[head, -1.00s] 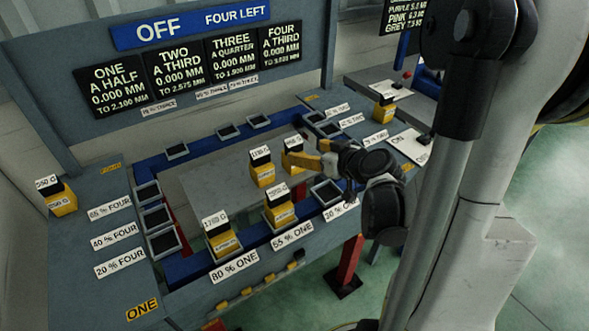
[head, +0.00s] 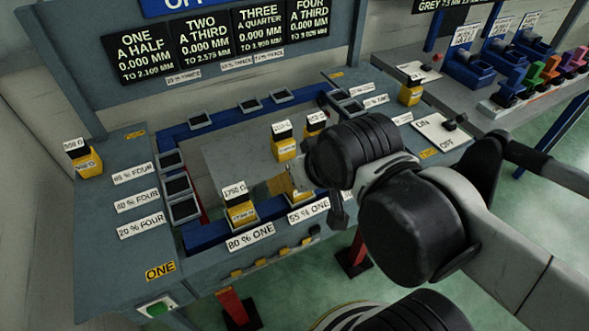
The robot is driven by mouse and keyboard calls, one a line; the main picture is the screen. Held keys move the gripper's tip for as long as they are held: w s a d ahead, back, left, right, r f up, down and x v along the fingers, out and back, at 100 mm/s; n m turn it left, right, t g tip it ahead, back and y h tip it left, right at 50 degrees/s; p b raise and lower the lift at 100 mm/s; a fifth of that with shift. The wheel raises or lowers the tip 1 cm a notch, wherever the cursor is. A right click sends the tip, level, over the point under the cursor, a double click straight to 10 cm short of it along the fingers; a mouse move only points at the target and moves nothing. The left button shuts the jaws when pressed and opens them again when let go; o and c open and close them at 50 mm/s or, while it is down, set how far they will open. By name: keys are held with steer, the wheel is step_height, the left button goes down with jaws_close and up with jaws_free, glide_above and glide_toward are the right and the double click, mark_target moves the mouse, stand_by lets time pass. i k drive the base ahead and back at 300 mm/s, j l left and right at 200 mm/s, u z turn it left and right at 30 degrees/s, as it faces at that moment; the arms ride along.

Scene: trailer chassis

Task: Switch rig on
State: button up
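The rig switch is a white plate (head: 436,134) marked ON and OFF at the right end of the rig. Its small black lever (head: 450,124) appears nearer the right edge, but its exact setting is too small to tell. The blue sign (head: 190,5) above the boards is mostly cut off at the top.
Yellow weights stand on the rig, one (head: 240,212) in the near-row 80 % ONE cup, others (head: 284,142) on the central plate. A green button (head: 157,308) is at the front left. A side table (head: 470,100) holds blue holders and coloured pieces.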

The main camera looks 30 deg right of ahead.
mark_target(462, 118)
steer(key=z, duration=1.85)
steer(key=i+l+u, duration=0.1)
steer(key=i+l, duration=0.25)
steer(key=i, duration=0.1)
